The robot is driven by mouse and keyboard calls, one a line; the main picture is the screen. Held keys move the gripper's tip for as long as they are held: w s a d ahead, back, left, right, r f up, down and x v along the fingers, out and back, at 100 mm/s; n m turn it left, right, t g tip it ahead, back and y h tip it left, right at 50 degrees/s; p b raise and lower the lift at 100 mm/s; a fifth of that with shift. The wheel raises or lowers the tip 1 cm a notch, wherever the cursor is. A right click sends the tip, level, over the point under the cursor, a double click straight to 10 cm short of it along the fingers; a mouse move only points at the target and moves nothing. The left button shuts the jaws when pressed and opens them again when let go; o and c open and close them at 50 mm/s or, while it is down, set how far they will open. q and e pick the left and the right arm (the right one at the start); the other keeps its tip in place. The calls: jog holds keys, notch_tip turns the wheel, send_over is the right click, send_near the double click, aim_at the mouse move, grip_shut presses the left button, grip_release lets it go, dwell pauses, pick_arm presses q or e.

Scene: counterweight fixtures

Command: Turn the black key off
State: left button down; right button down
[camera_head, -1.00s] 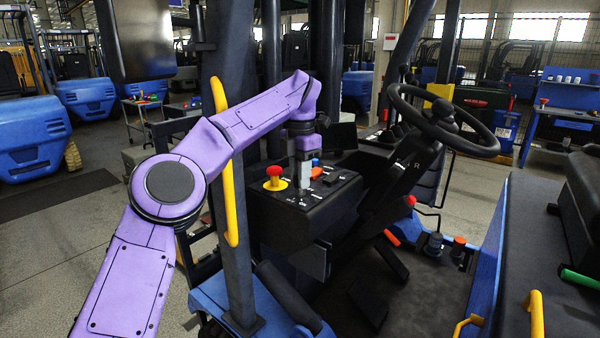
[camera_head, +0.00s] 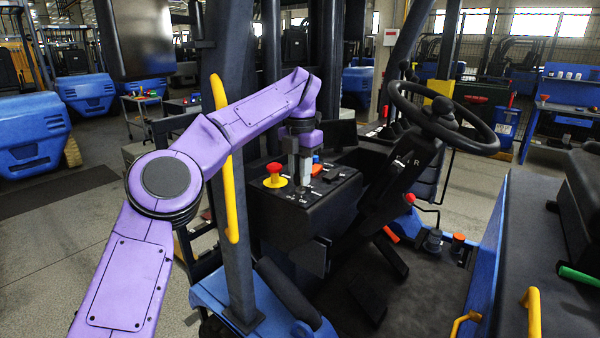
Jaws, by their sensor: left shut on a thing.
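My left gripper (camera_head: 301,184) points down onto the black control panel (camera_head: 325,197) in front of the steering column. Its silver fingers are shut at the spot where the black key would be. The key itself is hidden by the fingers, so its angle cannot be seen. My purple left arm comes in from the left and bends down to the panel. My right gripper is not in view.
A red button on a yellow base (camera_head: 274,176) stands just left of the fingers. An orange-red switch (camera_head: 316,169) is close behind on the right. A yellow handrail (camera_head: 229,190) on a dark post crosses by my arm. The steering wheel (camera_head: 480,145) is at right.

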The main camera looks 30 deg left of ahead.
pick_arm(q)
jog(key=c, duration=1.1)
grip_release()
jog(key=shift+r, duration=0.1)
notch_tip(320, 180, up, 11)
jog(key=p, duration=0.6)
jog(key=shift+f+p, duration=0.2)
jog(key=shift+p, duration=0.1)
jog(key=shift+a+f, duration=0.1)
